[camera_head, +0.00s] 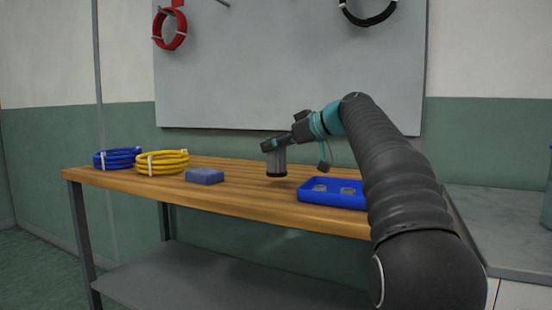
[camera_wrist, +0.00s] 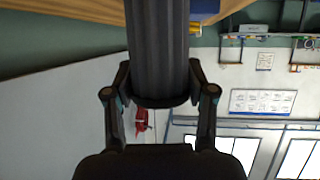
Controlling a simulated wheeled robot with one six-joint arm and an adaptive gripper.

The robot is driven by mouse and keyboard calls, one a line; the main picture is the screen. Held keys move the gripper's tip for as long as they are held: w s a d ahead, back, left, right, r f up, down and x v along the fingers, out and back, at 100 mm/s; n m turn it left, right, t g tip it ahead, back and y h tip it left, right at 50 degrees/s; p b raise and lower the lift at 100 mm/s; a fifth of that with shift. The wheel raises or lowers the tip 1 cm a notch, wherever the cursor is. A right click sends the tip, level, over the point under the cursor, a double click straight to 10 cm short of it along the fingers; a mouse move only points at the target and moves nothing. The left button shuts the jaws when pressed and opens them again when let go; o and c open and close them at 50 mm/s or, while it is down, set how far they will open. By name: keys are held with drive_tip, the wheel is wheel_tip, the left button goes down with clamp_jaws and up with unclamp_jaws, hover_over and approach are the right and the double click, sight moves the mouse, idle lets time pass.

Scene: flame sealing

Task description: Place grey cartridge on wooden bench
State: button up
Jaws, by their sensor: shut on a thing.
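The grey cartridge (camera_head: 277,163) is a dark grey cylinder with a darker lower end. It stands upright in the head view, held by my gripper (camera_head: 275,144) over the middle of the wooden bench (camera_head: 240,197). I cannot tell whether its lower end touches the bench top or hangs just above it. In the wrist view the cartridge (camera_wrist: 157,45) runs from between the two fingers of my gripper (camera_wrist: 160,84) to the top edge, where its far end is cut off. The fingers are shut on it, one on each side.
A blue tray (camera_head: 333,199) with small round pieces lies right of the cartridge, partly behind my arm. A blue-grey block (camera_head: 205,176), a yellow cable coil (camera_head: 162,162) and a blue coil (camera_head: 117,158) lie at left. Bare bench shows between block and tray.

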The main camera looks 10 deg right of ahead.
drive_tip(key=shift+f, duration=1.25)
drive_tip(key=shift+f+b, duration=0.2)
drive_tip(key=shift+b, duration=0.2)
drive_tip(key=o, duration=1.2)
drive_tip(key=shift+r, duration=0.1)
drive_tip(key=shift+r+p, duration=0.2)
drive_tip(key=shift+p, duration=0.1)
drive_tip(key=v, duration=1.2)
drive_tip(key=shift+f, duration=0.1)
